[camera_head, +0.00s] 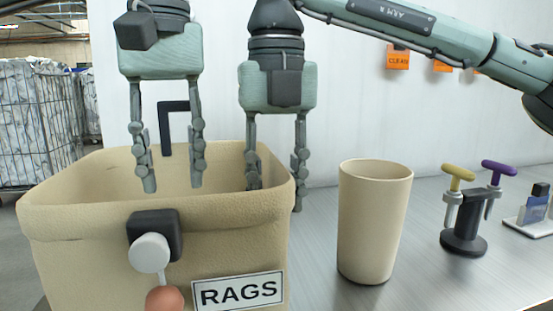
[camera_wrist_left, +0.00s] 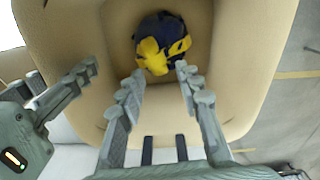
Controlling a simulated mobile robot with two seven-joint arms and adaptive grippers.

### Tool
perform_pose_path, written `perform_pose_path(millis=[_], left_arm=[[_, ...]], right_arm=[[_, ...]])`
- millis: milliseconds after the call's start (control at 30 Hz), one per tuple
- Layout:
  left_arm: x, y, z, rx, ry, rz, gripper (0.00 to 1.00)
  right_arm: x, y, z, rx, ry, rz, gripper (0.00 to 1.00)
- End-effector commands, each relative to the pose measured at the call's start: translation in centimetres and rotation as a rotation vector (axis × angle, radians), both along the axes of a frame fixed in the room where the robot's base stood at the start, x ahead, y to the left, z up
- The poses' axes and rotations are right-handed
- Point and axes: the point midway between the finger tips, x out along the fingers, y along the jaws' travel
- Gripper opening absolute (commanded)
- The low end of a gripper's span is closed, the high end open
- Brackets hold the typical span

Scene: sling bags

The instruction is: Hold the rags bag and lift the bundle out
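The rags bag (camera_head: 70,215) is a tan open-topped bag with a RAGS label (camera_head: 238,291) on its front. The bundle (camera_wrist_left: 162,45), dark navy and yellow, lies inside it in the left wrist view; the front wall hides it in the head view. My left gripper (camera_head: 172,186) is open and empty, pointing down into the bag's mouth. In the left wrist view its fingertips (camera_wrist_left: 160,82) show just short of the bundle. My right gripper (camera_head: 276,195) is open across the bag's right rim, one finger inside and one outside. I cannot tell whether it touches the wall.
A tall tan cup-like container (camera_head: 372,225) stands right of the bag on the metal table (camera_head: 425,270). Farther right is a dark stand (camera_head: 463,243) with yellow and purple handles. A black bracket (camera_head: 165,130) rises at the bag's back. A white wall stands behind.

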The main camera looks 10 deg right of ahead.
Motion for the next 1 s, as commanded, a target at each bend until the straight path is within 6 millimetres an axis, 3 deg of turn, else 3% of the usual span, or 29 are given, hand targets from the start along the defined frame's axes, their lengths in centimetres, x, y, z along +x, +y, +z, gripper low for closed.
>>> perform_pose_path(millis=[200,567,800,1000], left_arm=[[0.0,0.0,0.0,0.0,0.0,0.0,0.34],[0.0,0.0,0.0,0.0,0.0,0.0,0.34],[0.0,0.0,0.0,0.0,0.0,0.0,0.34],[0.0,0.0,0.0,0.0,0.0,0.0,0.34]], right_arm=[[0.0,0.0,-2.4,0.002,0.001,-0.001,0.31],[0.0,0.0,-2.9,0.003,0.0,0.0,0.31],[0.0,0.0,-2.9,0.003,0.0,0.0,0.01],[0.0,0.0,-2.9,0.003,0.0,0.0,0.0]])
